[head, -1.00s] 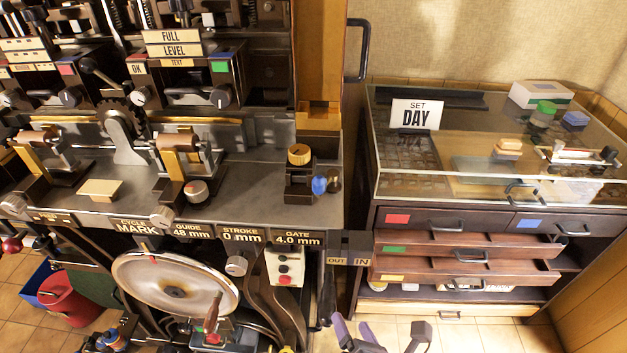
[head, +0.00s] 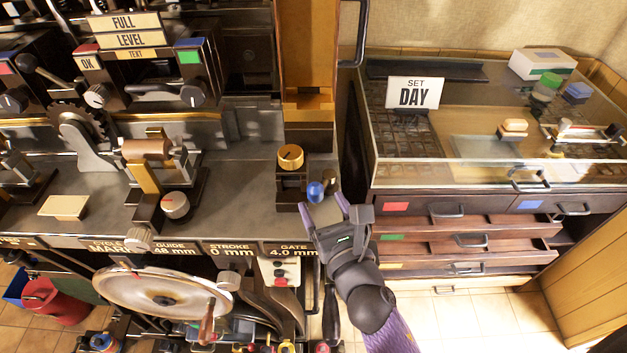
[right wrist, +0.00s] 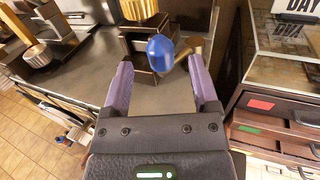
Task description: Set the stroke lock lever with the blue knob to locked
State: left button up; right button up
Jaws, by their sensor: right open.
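The stroke lock lever's blue knob (head: 315,191) sits at the right end of the machine's bench, beside a dark block with a brass knob (head: 290,157). In the right wrist view the blue knob (right wrist: 160,53) lies ahead of and between my purple fingers, and the dark block (right wrist: 140,50) stands just behind it. My right gripper (head: 325,208) is open and close to the knob; it also shows in the right wrist view (right wrist: 160,85). I cannot tell whether a finger touches the knob. The lever's arm is mostly hidden. My left gripper is not in view.
A glass-topped cabinet (head: 480,184) with open drawers (head: 470,241) stands to the right, with a SET DAY sign (head: 414,92) on it. A large handwheel (head: 155,292) and a gauge label strip (head: 230,249) lie below the bench edge. Bare bench (head: 235,190) is left of the block.

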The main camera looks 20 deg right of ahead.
aim_at(318, 197)
jog(key=w, duration=0.4)
jog(key=shift+w+a, duration=0.15)
jog(key=shift+w, duration=0.05)
grip_shut()
dwell(1.2)
